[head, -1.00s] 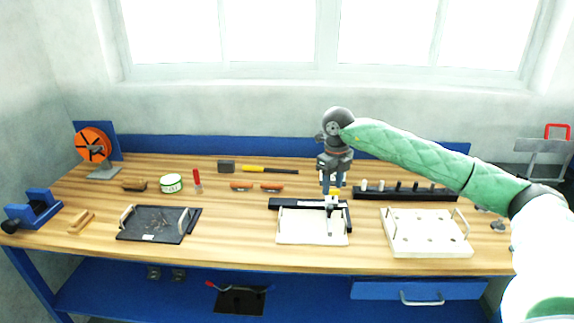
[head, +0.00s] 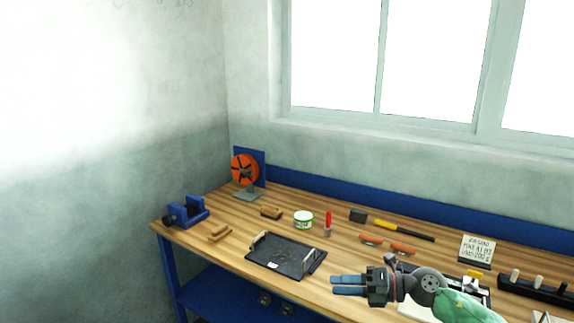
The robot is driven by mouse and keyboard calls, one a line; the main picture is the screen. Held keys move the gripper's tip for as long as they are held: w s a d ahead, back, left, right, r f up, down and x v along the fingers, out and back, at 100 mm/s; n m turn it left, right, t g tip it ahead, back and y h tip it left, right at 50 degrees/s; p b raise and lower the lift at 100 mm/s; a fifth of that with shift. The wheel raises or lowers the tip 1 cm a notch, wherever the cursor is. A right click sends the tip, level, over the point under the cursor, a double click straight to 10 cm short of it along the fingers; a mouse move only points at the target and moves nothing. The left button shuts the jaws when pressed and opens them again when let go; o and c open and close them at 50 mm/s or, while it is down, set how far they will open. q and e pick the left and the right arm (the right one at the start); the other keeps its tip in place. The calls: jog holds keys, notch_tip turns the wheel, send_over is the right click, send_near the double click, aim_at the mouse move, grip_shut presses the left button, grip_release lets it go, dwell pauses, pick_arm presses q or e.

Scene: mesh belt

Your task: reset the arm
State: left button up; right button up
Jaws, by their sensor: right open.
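My right gripper (head: 348,285) is at the lower middle of the head view, its arm coming in from the lower right edge. Its two blue-grey fingers point left and are open, with nothing between them. It appears in front of the workbench (head: 225,215), just right of and below the black tray (head: 267,257) in the picture. The green-sleeved forearm and grey wrist partly hide a white tray (head: 416,312) behind them. My left gripper does not show.
A blue vise (head: 188,212), orange reel (head: 244,168), round tin (head: 303,219), red-handled tool (head: 328,220) and yellow-handled hammer (head: 400,229) are on the bench. A sign (head: 477,250) stands near a black peg rack (head: 535,288). Walls bound the bench at left and back.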

jog(key=s+d+f+m+t+h, duration=0.5)
jog(key=f+m+h, duration=0.3)
jog(key=m, duration=0.8)
jog(key=s+d+f+m+t+h, duration=0.45)
jog(key=f+m+h, duration=0.4)
jog(key=m, duration=0.85)
jog(key=s+a+f+m+g, duration=0.1)
jog(key=s+f+g, duration=0.45)
jog(key=s, duration=0.55)
jog(key=s+a+f+m+g, duration=0.15)
jog(key=s+f+g, duration=0.35)
jog(key=s, duration=0.6)
jog(key=s+a+f, duration=0.1)
jog(key=a+f, duration=0.1)
jog(key=f, duration=1.2)
jog(key=s+a+f+g+y, duration=0.1)
jog(key=a+f, duration=0.1)
jog(key=f, duration=1.2)
jog(key=shift+s+a, duration=0.15)
jog(key=shift+s, duration=0.2)
